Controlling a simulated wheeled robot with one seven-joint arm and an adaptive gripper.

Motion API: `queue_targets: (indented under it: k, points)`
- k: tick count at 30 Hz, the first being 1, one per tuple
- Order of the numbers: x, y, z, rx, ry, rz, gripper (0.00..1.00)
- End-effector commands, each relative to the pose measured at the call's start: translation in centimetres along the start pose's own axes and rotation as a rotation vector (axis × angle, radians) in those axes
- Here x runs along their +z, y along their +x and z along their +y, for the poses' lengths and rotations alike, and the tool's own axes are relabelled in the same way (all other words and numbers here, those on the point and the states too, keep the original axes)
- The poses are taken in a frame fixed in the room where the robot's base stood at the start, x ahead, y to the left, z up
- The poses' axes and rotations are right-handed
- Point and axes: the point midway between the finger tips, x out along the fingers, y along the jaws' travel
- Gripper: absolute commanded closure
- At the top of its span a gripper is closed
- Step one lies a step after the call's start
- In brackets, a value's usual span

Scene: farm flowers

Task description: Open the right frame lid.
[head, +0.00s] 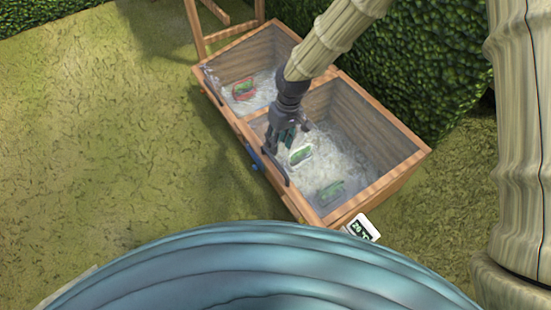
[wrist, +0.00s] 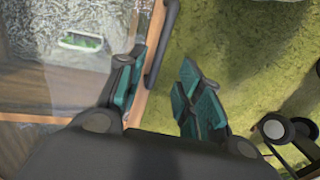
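The wooden frame box (head: 405,165) has two compartments. The right frame lid looks shut: a clear pane with a wooden front rail (head: 300,205), and wood also borders the pane in the wrist view (wrist: 146,30). A dark bar handle (head: 275,170) sits on the front rail; it also shows in the wrist view (wrist: 162,42). My gripper (head: 276,143) is over the front rail, close to the handle. In the wrist view my gripper (wrist: 162,62) has its fingers apart, with the handle between or just beyond the tips. I cannot tell whether they touch it.
Small framed labels lie inside: a red one (head: 244,88) at left, a white one (head: 300,155) and a grey one (head: 330,191) at right. A blue piece (head: 253,157) is on the front wall. A white display (head: 362,228) is at the right corner.

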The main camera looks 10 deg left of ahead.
Motion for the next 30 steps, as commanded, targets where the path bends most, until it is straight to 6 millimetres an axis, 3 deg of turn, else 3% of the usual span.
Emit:
queue_targets:
  k: [3, 12, 18, 28, 30]
  points:
    - [0.0, 2.4, 0.1, -0.001, 0.0, -0.001, 0.65]
    - [0.0, 6.6, 0.1, 0.0, 0.0, 0.0, 0.65]
    - [0.0, 7.8, 0.1, 0.0, 0.001, 0.001, 0.65]
    - [0.0, 8.0, 0.0, 0.0, 0.001, 0.001, 0.65]
    - [0.0, 8.0, 0.0, 0.0, 0.001, 0.001, 0.75]
